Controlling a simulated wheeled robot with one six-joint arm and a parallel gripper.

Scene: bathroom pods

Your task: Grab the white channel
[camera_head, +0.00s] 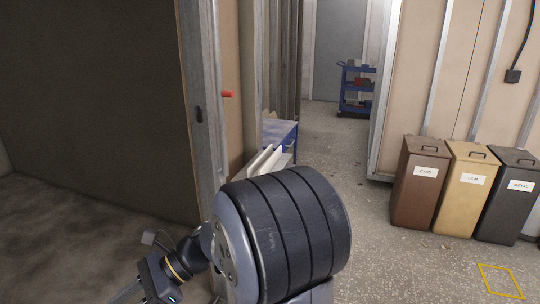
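White long pieces (262,161), which look like channels, show just above my arm's large dark drum-shaped link, by a blue unit. Their lower ends are hidden behind my arm, and I cannot tell how many there are. My gripper (128,292) is at the bottom left, low over the floor and partly cut off by the frame edge. It is well to the left of and nearer than the white pieces, apart from them. The frame does not show clearly whether it is open or shut.
A metal-framed wall panel (206,100) with a red piece (228,94) stands left of the white pieces. The blue unit (281,130) is beside them. Brown (420,185), yellow (463,190) and dark (511,195) bins stand right. A blue cart (356,88) is far back. Middle floor is clear.

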